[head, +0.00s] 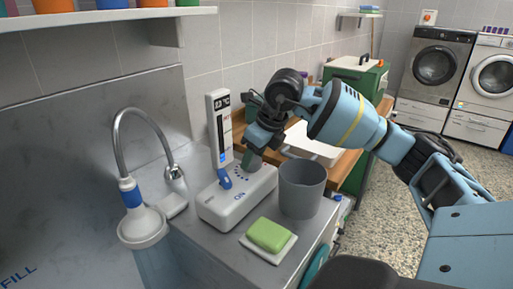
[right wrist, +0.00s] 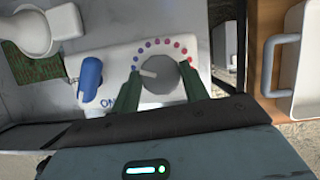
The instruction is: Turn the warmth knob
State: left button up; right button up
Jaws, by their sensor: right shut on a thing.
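The white control unit (head: 215,207) stands on the grey counter, with an upright panel (head: 222,130) carrying a small display and a coloured scale. Its round grey warmth knob (right wrist: 162,76) shows in the right wrist view, ringed by dots running from blue at left to red at right. The knob's pale pointer faces left, towards the blue end. My right gripper (head: 253,160) comes down from above and is shut on the knob, one green finger at each side. In the head view the gripper largely hides the knob. My left gripper is out of view.
A blue lever (right wrist: 90,78) is left of the knob, near "ON" lettering. A grey cup (head: 302,190) stands close right of the unit, and a green soap (head: 269,235) lies on a white dish in front. A shower head (head: 143,226) with hose is at left.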

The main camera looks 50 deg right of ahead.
jog(key=m, duration=0.1)
jog(key=m+h+p, duration=0.1)
jog(key=m, duration=0.1)
jog(key=shift+a+r, duration=0.15)
jog(key=shift+r, duration=0.05)
jog(key=m+h+p, duration=0.1)
jog(key=m, duration=0.1)
jog(key=m+h+p, duration=0.1)
jog(key=m+p, duration=0.1)
jog(key=m, duration=0.1)
jog(key=shift+w+a, duration=0.1)
jog(key=shift+f+m+g, duration=0.1)
jog(key=shift+m+g, duration=0.3)
jog(key=shift+m, duration=0.4)
jog(key=shift+h, duration=0.3)
jog(key=o, duration=1)
jog(key=shift+f, duration=0.1)
